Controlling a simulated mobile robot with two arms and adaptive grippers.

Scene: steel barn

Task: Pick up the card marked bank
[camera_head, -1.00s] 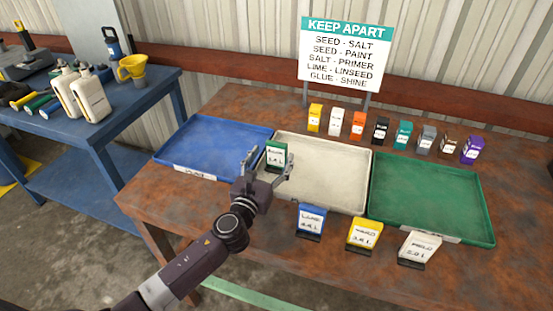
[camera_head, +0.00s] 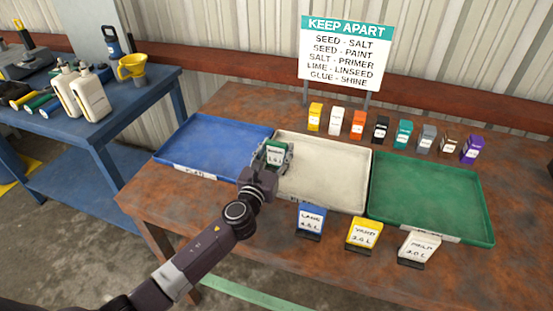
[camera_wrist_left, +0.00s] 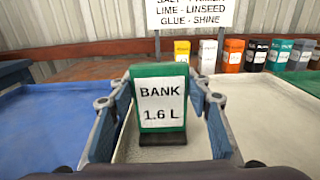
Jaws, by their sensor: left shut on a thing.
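The card marked BANK, 1.6 L (camera_wrist_left: 161,103), is green with a white label and stands upright on a dark foot in the left wrist view. In the head view the same card (camera_head: 275,153) is near the seam between the blue and cream trays. My left gripper (camera_head: 273,153) is shut on it, with a finger on each side; the fingers (camera_wrist_left: 160,112) also show in the left wrist view. I cannot tell whether the card's foot still touches a surface. My right gripper is not in view.
A blue tray (camera_head: 178,150), cream tray (camera_head: 330,190) and green tray (camera_head: 430,205) lie on the rusty table. Blue (camera_head: 311,220), yellow (camera_head: 364,234) and white (camera_head: 419,246) cards stand along the front. Several small coloured containers stand behind, below a KEEP APART sign (camera_head: 345,58).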

